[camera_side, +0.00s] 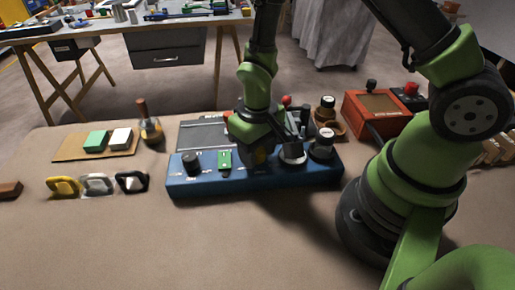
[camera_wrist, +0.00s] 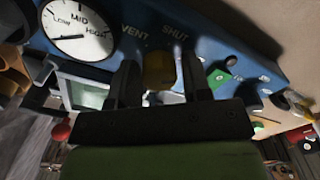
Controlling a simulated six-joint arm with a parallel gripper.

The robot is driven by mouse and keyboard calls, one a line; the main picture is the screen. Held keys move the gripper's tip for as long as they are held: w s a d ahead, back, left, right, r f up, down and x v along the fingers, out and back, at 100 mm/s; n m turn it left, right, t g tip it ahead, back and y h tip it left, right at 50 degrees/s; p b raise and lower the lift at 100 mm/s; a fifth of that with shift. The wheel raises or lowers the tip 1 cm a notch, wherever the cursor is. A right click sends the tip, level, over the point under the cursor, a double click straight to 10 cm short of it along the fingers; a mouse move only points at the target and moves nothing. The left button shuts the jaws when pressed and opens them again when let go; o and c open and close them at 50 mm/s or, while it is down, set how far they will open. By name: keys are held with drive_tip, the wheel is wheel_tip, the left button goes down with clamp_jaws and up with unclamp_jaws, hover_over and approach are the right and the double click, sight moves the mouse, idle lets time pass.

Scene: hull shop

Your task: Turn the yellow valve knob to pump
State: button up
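The yellow valve knob (camera_wrist: 158,70) sits on the blue panel (camera_wrist: 225,40) between the two fingers of my gripper (camera_wrist: 162,85). In the wrist view the fingers stand on either side of it, with a narrow gap at the right finger, so the gripper looks open around it. The words VENT and SHUT show just beyond the knob. I cannot see a PUMP label, and the knob's pointing direction is unclear. In the side view my gripper (camera_side: 257,145) is low over the blue panel (camera_side: 210,186) and mostly hides the knob.
A dial gauge (camera_wrist: 78,30) marked LOW, MID, HIGH is left of the knob in the wrist view.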

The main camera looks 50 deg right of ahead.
wheel_tip(320, 180, up, 10)
idle(0.6)
wheel_tip(320, 180, up, 9)
drive_tip(key=m+t, duration=0.1)
drive_tip(key=t, duration=0.2)
hover_over(258, 150)
drive_tip(key=s+d, duration=0.1)
drive_tip(key=s, duration=0.2)
drive_tip(key=s+r+m+t+y, duration=0.1)
drive_tip(key=s+r+t+y, duration=0.1)
drive_tip(key=s+r+t, duration=0.2)
drive_tip(key=s+r, duration=0.3)
drive_tip(key=s, duration=0.1)
drive_tip(key=shift+s+d+r, duration=0.2)
drive_tip(key=shift+s+d, duration=0.1)
drive_tip(key=shift+d, duration=0.05)
